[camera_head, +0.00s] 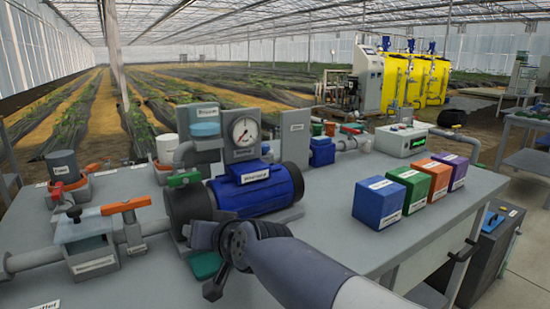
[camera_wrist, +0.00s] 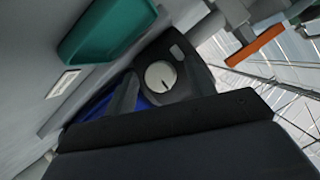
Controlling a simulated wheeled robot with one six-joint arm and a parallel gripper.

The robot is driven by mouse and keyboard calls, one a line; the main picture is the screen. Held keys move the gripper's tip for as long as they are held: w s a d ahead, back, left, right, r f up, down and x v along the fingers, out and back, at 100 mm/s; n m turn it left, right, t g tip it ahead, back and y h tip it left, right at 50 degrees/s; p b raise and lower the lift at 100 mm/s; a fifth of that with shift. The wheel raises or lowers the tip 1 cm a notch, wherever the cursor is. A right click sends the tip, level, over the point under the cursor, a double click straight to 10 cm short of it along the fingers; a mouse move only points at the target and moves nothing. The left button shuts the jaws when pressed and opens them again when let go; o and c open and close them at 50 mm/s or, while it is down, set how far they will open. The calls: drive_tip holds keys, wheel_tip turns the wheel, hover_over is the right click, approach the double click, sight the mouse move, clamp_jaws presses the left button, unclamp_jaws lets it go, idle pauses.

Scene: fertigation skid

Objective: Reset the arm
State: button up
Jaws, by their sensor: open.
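My gripper (camera_head: 222,262) is low at the front edge of the bench, in front of the blue pump (camera_head: 258,192). Its fingers are mostly hidden by my wrist in the head view. In the wrist view its dark body fills the bottom, and nothing shows held in it. It is open.
Blue (camera_head: 378,203), green (camera_head: 410,184), orange (camera_head: 428,174) and purple (camera_head: 450,170) boxes stand right of the pump. A valve with an orange handle (camera_head: 125,206) is at left. A pressure gauge (camera_head: 244,131) stands behind the pump. The bench's right front (camera_head: 330,225) is clear.

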drive_tip(key=shift+s+a+r+n+t+h+p, duration=0.15)
drive_tip(key=shift+n+h+p, duration=0.25)
drive_tip(key=shift+p, duration=2.15)
drive_tip(key=shift+w+r+n+t+h+p, duration=0.1)
drive_tip(key=shift+n+t+h+p, duration=0.3)
drive_tip(key=shift+p, duration=2.15)
drive_tip(key=shift+s+a+r+n+g+h+p, duration=0.15)
drive_tip(key=shift+n+p, duration=0.45)
drive_tip(key=shift+p, duration=1.95)
drive_tip(key=shift+d+f+p, duration=0.1)
drive_tip(key=shift+f+p, duration=0.05)
drive_tip(key=shift+p, duration=0.7)
drive_tip(key=shift+n+t+h+p, duration=0.3)
drive_tip(key=shift+n+h+p, duration=0.2)
drive_tip(key=shift+p, duration=0.3)
drive_tip(key=shift+f+n+t+h+p, duration=0.25)
drive_tip(key=shift+n+p, duration=0.35)
drive_tip(key=shift+p, duration=0.3)
drive_tip(key=shift+r, duration=0.1)
